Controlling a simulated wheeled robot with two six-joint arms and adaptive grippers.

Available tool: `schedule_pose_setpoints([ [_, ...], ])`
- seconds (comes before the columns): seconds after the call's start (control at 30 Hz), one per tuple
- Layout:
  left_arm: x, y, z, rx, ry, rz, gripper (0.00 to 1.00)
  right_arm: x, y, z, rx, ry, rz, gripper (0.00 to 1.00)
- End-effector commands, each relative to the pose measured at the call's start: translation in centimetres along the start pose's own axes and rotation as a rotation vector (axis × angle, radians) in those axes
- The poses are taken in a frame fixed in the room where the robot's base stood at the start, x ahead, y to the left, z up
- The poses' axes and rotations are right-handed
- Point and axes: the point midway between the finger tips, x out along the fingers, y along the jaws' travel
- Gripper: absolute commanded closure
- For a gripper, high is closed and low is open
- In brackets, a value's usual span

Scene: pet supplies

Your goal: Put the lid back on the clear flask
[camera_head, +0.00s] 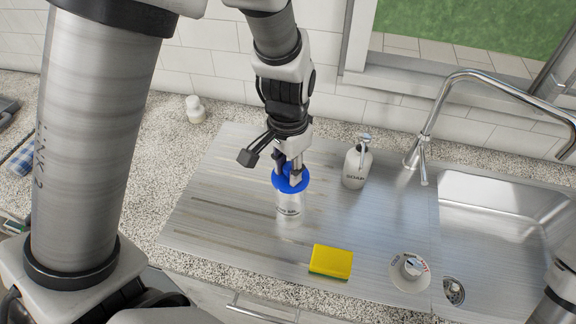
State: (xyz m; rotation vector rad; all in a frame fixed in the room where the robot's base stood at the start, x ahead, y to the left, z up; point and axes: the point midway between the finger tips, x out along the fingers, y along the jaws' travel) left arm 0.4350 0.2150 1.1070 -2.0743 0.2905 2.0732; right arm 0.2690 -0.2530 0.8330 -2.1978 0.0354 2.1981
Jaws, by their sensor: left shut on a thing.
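The clear flask (289,213) stands upright on the steel draining board (210,215), with dark print on its side. The blue lid (303,183) is at the flask's mouth. My left gripper (290,174) comes down from above and is shut on the lid. I cannot tell from this angle whether the lid is seated on the rim or just above it. My right gripper is not in view.
A soap dispenser (356,167) stands right of the flask. A yellow and green sponge (331,261) lies in front. A small round white item (411,267) is beside the sink (500,230). A tall tap (425,140) rises behind. The board left of the flask is clear.

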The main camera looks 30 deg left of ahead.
Motion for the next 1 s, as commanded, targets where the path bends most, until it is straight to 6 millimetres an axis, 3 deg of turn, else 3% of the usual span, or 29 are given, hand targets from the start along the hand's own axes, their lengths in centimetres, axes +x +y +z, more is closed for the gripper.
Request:
schedule_pose_setpoints([
  [0.4,0.0,-0.01,-0.01,0.0,0.0,0.0,0.93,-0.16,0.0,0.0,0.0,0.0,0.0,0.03],
  [0.43,0.0,-0.01,-0.01,0.0,0.0,0.0,0.62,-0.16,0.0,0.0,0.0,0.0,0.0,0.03],
  [0.5,0.0,0.0,-0.01,0.0,0.0,0.0,0.4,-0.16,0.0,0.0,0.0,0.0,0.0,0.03],
  [0.73,0.0,0.0,-0.01,0.0,0.0,0.0,0.4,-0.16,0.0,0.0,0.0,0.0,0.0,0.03],
  [0.8,0.0,0.0,-0.01,0.0,0.0,0.0,0.19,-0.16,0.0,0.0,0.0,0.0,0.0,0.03],
  [0.83,0.0,0.0,-0.01,0.0,0.0,0.0,0.15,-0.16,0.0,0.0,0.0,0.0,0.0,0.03],
  [1.0,0.0,0.0,-0.01,0.0,0.0,0.0,0.15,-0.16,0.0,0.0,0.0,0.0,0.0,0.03],
])
